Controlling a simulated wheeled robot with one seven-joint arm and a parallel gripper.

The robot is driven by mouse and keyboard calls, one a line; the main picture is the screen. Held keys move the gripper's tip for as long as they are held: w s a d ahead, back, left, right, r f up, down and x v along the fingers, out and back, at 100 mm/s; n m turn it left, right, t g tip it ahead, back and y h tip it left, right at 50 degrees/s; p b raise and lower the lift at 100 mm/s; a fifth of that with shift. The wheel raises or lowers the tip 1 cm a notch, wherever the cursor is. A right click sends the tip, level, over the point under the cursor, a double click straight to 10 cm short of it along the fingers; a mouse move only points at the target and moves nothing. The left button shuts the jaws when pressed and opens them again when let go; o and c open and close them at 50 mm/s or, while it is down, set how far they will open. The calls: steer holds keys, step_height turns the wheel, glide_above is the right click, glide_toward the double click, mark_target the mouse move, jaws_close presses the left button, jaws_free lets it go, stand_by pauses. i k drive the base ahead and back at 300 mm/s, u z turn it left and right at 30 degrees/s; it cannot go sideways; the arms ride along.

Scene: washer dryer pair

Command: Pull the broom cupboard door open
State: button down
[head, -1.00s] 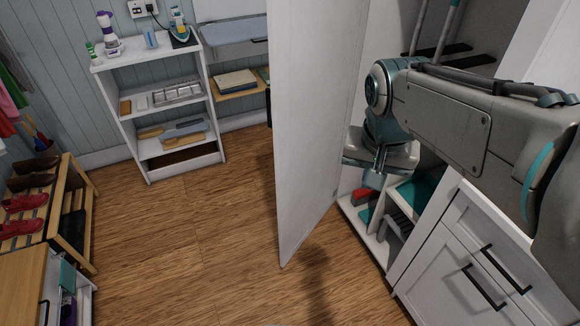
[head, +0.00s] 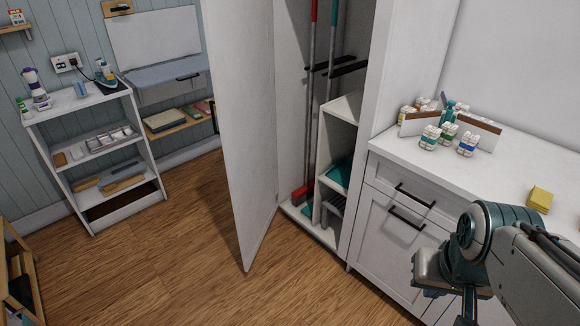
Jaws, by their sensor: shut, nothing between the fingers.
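The broom cupboard door (head: 243,130) is a tall white panel and stands wide open, swung out over the floor. Its handle is not in sight. The cupboard (head: 291,60) is open to view, with long-handled brooms (head: 309,100) and a small shelf unit (head: 339,106) inside. My gripper (head: 447,292) is at the lower right, in front of the white drawer cabinet, well to the right of the door and apart from it. It is shut and empty, and its fingertips are partly hidden by its own body.
A white drawer cabinet (head: 385,222) with black handles stands right of the cupboard. Its worktop holds several small bottles (head: 466,144) and a yellow sponge (head: 540,199). A white shelf (head: 75,103) stands at the left wall. The wooden floor (head: 170,255) before the door is clear.

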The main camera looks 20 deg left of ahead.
mark_target(239, 40)
steer(key=u, duration=1.15)
steer(key=i, duration=1.55)
steer(key=z, duration=0.35)
